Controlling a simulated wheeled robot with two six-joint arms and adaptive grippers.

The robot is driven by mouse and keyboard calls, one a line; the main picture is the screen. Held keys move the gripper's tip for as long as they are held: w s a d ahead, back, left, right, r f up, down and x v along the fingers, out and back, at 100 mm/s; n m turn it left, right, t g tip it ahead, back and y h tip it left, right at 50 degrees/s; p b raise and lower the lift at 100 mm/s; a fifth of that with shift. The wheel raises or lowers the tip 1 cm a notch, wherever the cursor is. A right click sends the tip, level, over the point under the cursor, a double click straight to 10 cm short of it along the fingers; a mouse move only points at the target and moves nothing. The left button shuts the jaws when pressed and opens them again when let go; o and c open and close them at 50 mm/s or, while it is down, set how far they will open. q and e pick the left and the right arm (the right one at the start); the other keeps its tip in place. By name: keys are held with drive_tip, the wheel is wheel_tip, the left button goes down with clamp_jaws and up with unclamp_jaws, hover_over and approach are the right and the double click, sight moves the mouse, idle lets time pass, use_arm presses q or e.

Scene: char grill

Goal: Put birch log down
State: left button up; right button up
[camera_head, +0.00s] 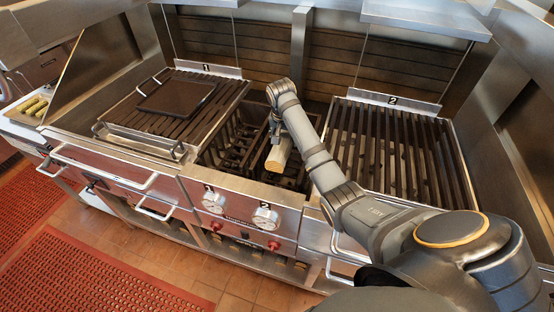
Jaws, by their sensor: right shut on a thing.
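A pale birch log (279,155) is in the middle of the head view, over the open dark bay between the two grill grates. My right gripper (276,134) is shut on the log and reaches it from above; my forearm hides part of the fingers. The log's near end faces me. I cannot tell whether it touches the dark bars below. My left gripper is not in view.
Grate 1 (222,108) is on the left with a dark flat plate (177,97) on it. Grate 2 (404,152) on the right is bare. The front panel (240,207) has two dials. Logs show on a lower shelf.

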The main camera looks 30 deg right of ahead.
drive_tip(key=shift+s+r, duration=0.15)
drive_tip(key=shift+s, duration=1)
drive_tip(key=p+x, duration=0.1)
drive_tip(key=x, duration=0.2)
drive_tip(key=a+x, duration=0.1)
drive_tip(key=x, duration=0.2)
drive_tip(key=shift+w+f+p, duration=0.2)
drive_tip(key=shift+f+p, duration=0.1)
drive_tip(key=shift+p, duration=0.05)
drive_tip(key=shift+s+f, duration=0.3)
drive_tip(key=shift+f, duration=0.05)
wheel_tip(320, 180, down, 2)
drive_tip(key=shift+a+f+p, duration=0.1)
drive_tip(key=shift+f+p, duration=0.05)
drive_tip(key=shift+p, duration=0.2)
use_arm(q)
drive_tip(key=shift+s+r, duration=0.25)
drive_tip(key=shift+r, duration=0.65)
use_arm(e)
drive_tip(key=shift+w+f, duration=0.15)
drive_tip(key=shift+f, duration=0.25)
drive_tip(key=o, duration=1.6)
